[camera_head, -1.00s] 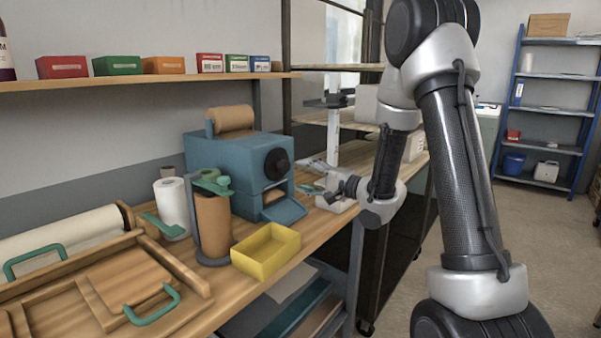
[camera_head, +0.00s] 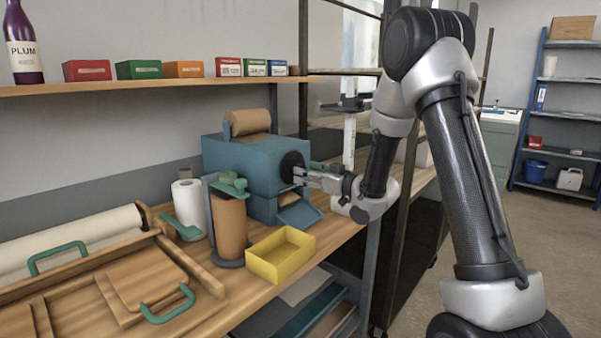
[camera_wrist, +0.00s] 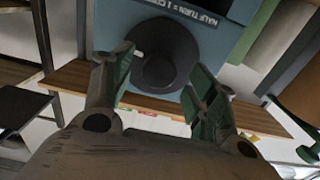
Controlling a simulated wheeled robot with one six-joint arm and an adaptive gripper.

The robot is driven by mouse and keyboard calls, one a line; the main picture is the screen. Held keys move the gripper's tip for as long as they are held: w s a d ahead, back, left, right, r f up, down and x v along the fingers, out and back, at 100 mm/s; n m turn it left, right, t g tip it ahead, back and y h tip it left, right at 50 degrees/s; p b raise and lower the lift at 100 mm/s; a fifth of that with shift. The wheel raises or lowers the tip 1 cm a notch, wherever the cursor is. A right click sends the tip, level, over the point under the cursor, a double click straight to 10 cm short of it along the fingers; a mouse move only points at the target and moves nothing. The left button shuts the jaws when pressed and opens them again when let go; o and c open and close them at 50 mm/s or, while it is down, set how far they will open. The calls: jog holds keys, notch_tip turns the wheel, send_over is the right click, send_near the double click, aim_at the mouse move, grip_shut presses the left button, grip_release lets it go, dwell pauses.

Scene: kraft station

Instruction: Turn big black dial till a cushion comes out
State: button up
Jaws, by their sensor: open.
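The big black dial (camera_head: 291,167) sits on the front face of the blue machine (camera_head: 240,157); part of it is hidden behind my gripper in the head view. In the wrist view the round dial (camera_wrist: 159,55) lies just beyond and between my two green-padded fingertips. My gripper (camera_head: 303,175) is open and empty, close in front of the dial; I cannot tell whether a finger touches it. It also shows in the wrist view (camera_wrist: 155,82). A brown paper roll (camera_head: 247,121) is on top of the machine. A blue chute (camera_head: 299,214) slopes out below the dial, with no cushion visible on it.
A yellow bin (camera_head: 280,257) stands on the bench in front of the chute. A brown roll on a stand (camera_head: 230,225) and a white roll (camera_head: 188,207) stand left of it. A wooden board with green handles (camera_head: 150,285) fills the near left bench. A shelf (camera_head: 130,87) runs above.

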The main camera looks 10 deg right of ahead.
aim_at(292, 159)
jog(key=shift+x, duration=1.7)
jog(key=c, duration=1)
jog(key=shift+c, duration=0.2)
